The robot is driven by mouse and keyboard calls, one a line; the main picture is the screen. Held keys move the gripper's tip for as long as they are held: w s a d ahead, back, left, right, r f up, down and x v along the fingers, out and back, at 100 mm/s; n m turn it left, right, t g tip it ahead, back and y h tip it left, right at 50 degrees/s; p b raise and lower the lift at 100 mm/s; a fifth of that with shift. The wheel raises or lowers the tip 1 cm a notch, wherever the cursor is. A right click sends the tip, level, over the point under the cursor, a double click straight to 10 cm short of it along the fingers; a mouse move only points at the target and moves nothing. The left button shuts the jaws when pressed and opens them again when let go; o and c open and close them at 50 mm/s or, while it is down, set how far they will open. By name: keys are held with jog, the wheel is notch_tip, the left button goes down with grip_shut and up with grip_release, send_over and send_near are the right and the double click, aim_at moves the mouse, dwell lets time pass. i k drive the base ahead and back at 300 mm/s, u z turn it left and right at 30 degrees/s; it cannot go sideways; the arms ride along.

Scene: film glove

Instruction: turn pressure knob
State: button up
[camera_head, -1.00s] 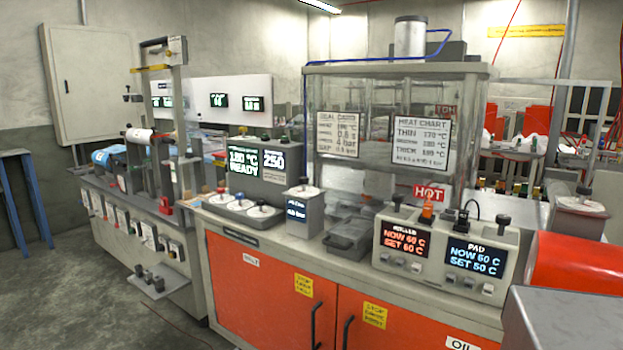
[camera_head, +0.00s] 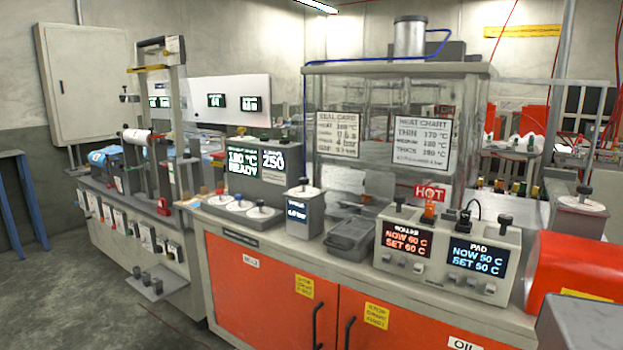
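My gripper is not in view.
The clear-walled press (camera_head: 385,190) stands behind, with a HOT sign. The heater box (camera_head: 447,250) with ROLLER and PAD displays is at the right front, a red cylinder (camera_head: 570,262) beyond it. Orange cabinet doors (camera_head: 262,285) front the bench. Open floor (camera_head: 80,290) lies at lower left.

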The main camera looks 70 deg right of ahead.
aim_at(302, 181)
jog(key=z, duration=0.05)
jog(key=i, duration=1)
jog(key=u, duration=0.05)
